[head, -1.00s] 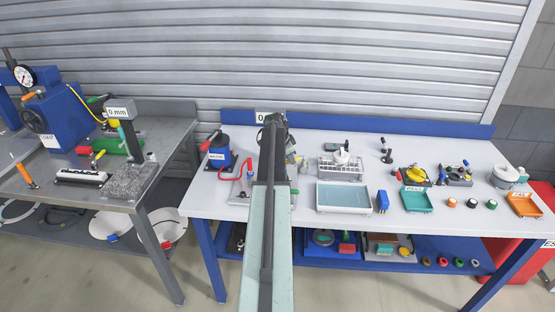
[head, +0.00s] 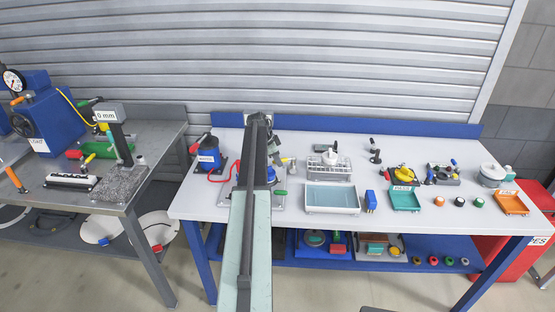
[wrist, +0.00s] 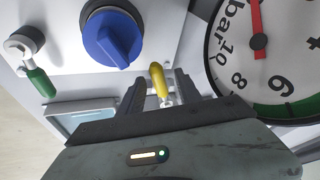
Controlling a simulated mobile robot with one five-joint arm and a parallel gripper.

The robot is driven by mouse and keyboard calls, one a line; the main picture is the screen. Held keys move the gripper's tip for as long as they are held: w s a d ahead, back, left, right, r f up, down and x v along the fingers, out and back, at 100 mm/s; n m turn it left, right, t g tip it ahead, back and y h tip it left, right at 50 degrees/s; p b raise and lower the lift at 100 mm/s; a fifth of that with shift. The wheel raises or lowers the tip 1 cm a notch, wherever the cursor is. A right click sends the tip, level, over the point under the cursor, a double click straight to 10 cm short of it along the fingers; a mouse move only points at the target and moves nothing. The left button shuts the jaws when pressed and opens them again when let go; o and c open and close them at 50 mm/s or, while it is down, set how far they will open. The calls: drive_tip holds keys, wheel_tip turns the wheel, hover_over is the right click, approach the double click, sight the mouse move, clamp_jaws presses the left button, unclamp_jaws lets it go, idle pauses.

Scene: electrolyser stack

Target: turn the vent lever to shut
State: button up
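In the wrist view a small yellow-handled lever (wrist: 158,80) stands on a pale panel (wrist: 60,18). A green-handled lever (wrist: 40,80) is at the left and a blue knob (wrist: 112,38) lies between them. No label shows which one is the vent lever. My gripper (wrist: 161,88) is open, with one dark finger on each side of the yellow handle. I cannot tell whether the fingers touch it.
A large round bar gauge (wrist: 262,60) stands close to the right of my gripper. On the white bench a blue pump-like unit (head: 208,158) with a red hose is left of my arm. A shallow water tray (head: 332,211) is to the right.

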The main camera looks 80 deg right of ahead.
drive_tip(key=shift+s, duration=0.15)
drive_tip(key=shift+r, duration=0.2)
drive_tip(key=p+v, duration=0.7)
drive_tip(key=shift+r, duration=0.2)
drive_tip(key=shift+a, duration=0.1)
